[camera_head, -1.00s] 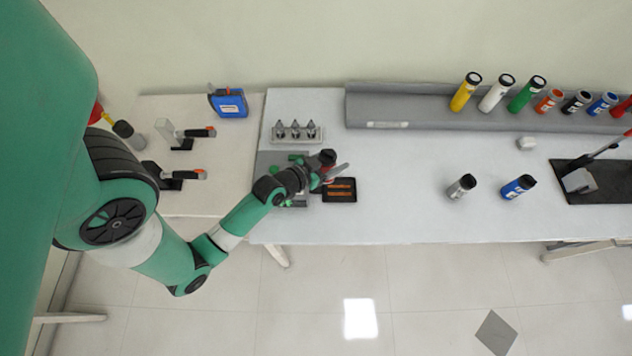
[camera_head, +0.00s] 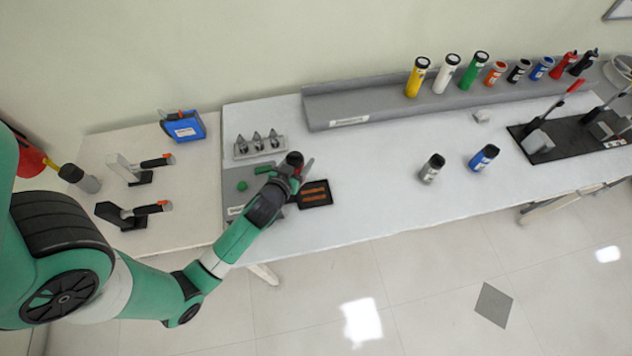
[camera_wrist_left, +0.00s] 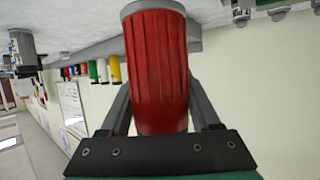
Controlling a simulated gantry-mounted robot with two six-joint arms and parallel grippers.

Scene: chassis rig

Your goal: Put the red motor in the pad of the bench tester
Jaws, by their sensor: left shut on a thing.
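My left gripper (camera_head: 300,168) is shut on the red motor, a ribbed red cylinder with a grey end cap. The motor (camera_wrist_left: 157,75) fills the middle of the left wrist view, between the two fingers. In the head view the gripper is above the left end of the white table, by a black tray, and mostly hides the motor. I cannot tell for sure which fixture is the bench tester. A grey plate with green parts (camera_head: 236,178) lies under and beside the gripper. A black base with a red-handled lever (camera_head: 555,115) stands at the far right. My right gripper is out of view.
The black tray with orange strips (camera_head: 318,203) is beside the gripper. A rack of pointed parts (camera_head: 260,146) stands behind. Silver (camera_head: 432,168) and blue (camera_head: 484,157) cylinders stand mid-table. A grey shelf (camera_head: 385,105) with several coloured cylinders runs along the back. The table's centre-left is clear.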

